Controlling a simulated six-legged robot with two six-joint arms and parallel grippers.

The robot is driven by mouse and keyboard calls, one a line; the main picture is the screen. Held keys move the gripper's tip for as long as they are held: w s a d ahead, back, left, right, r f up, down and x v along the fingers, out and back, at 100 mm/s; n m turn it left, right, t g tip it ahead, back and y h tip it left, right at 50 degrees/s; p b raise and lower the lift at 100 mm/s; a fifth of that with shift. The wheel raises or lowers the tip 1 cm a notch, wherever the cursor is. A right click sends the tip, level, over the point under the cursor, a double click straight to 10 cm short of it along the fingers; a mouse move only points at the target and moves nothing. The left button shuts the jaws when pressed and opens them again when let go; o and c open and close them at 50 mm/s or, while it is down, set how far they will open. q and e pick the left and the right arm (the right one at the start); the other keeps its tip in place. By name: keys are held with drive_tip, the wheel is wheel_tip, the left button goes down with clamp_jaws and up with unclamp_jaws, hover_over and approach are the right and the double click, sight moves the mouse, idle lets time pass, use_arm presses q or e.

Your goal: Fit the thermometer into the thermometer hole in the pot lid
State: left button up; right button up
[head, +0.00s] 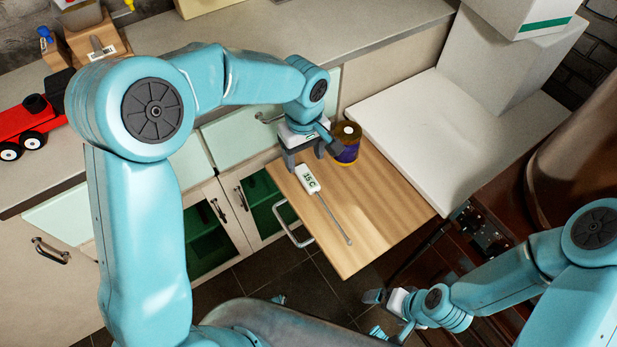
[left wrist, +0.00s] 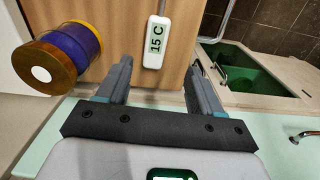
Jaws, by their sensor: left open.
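The thermometer (head: 309,178) has a white head with a "15 C" display and a thin metal probe. It lies flat on a pull-out wooden board (head: 375,215), its probe pointing toward the lower right. Its head also shows in the left wrist view (left wrist: 157,42), beyond and between my finger tips. My left gripper (head: 305,158) is open and empty just behind the thermometer's head, with its fingers apart in the left wrist view (left wrist: 160,68). My right gripper (head: 376,314) looks open and empty, low over the dark floor. I cannot make out the pot lid or its hole.
A purple and gold spool (head: 347,144) stands on the board beside my left gripper. A white slab (head: 405,125) lies right of the board. A red toy vehicle (head: 28,125) sits on the counter at left. A brown rounded body (head: 585,160) stands at the right edge.

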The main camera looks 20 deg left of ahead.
sight(308, 178)
use_arm(q)
drive_tip(key=f, duration=0.8)
drive_tip(key=shift+w+d, duration=0.15)
drive_tip(key=shift+d, duration=0.2)
drive_tip(key=c, duration=1.2)
